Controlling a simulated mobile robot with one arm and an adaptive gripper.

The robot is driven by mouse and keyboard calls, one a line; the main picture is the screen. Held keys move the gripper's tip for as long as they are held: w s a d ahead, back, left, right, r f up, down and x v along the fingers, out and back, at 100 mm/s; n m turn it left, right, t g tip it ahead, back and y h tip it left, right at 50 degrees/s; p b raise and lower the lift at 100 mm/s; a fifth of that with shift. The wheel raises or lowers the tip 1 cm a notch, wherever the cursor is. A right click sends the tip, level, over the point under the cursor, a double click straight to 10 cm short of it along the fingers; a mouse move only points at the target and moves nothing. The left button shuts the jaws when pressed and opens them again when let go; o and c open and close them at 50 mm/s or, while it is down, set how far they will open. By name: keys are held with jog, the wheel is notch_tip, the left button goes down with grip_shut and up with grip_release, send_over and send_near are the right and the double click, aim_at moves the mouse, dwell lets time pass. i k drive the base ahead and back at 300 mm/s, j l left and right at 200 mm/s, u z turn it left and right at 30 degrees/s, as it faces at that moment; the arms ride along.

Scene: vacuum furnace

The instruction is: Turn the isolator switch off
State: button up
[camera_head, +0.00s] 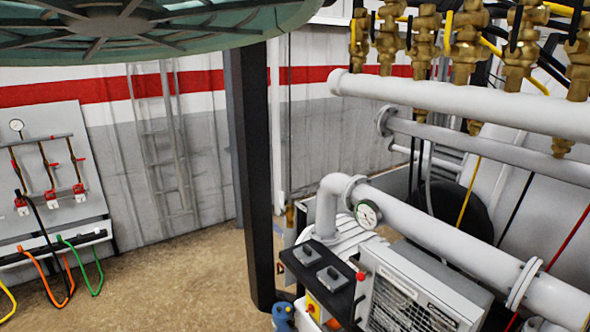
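A small red and yellow switch (313,307) is on the low equipment near the bottom centre. It looks like the isolator switch, but it is too small to read its position. A dark panel (322,278) with two grey fittings on top sits just above it. A red knob (360,276) shows at the panel's right end. My gripper is not in view.
Large grey pipes (440,235) with a round gauge (367,214) run over the pump unit (405,295) at right. Brass valves (465,40) hang at top right. A dark post (254,170) stands left of the unit. The floor (175,280) at left is mostly clear.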

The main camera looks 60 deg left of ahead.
aim_at(311, 308)
jog(key=j+u, duration=0.1)
jog(key=j, duration=1.35)
jog(key=i+j+u, duration=0.15)
jog(key=j, duration=1.25)
jog(key=j+u, duration=0.1)
jog(key=j, duration=0.7)
jog(key=i+j+u, duration=0.1)
jog(key=j, duration=0.7)
